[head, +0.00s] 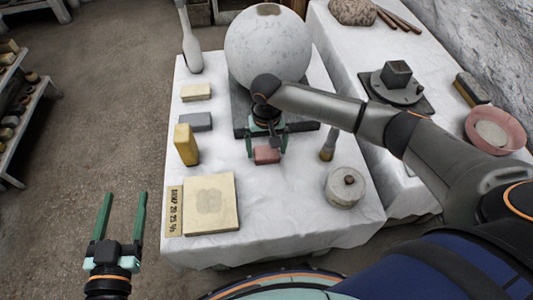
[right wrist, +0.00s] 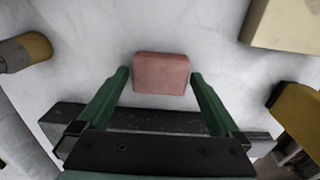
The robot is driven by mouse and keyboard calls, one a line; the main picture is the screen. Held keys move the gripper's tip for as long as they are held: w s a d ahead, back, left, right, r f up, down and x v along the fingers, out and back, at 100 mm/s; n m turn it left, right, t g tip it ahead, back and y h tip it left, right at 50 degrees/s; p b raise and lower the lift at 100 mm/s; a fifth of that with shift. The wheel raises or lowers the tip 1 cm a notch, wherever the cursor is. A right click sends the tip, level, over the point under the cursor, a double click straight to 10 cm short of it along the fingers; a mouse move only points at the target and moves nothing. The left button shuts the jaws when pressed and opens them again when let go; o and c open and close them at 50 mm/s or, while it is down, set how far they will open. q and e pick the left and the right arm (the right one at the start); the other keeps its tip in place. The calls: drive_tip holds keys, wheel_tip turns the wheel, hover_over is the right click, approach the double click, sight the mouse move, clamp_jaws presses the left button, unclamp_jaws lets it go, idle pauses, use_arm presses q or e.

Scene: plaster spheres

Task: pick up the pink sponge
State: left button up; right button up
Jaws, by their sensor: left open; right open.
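The pink sponge (head: 266,155) is a small block lying on the white cloth of the table, in front of the dark slab. It also shows in the right wrist view (right wrist: 161,73), just beyond and between the fingertips. My right gripper (head: 266,148) is open, with its fingers to either side of the sponge and pointing towards it. In the right wrist view (right wrist: 160,76) a gap shows between each finger and the sponge. My left gripper (head: 122,202) is open and empty, over the floor left of the table.
A large plaster sphere (head: 268,48) stands on a dark slab (head: 240,110) behind the sponge. A yellow block (head: 186,145), a grey block (head: 196,122) and a cream board (head: 210,203) lie to the left. A brush (head: 328,143) and a round lidded pot (head: 345,187) are to the right.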

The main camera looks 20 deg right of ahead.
sight(266, 151)
drive_tip(key=shift+c, duration=0.4)
drive_tip(key=c, duration=1)
use_arm(q)
drive_tip(key=shift+f, duration=0.1)
use_arm(e)
drive_tip(key=shift+r, duration=0.15)
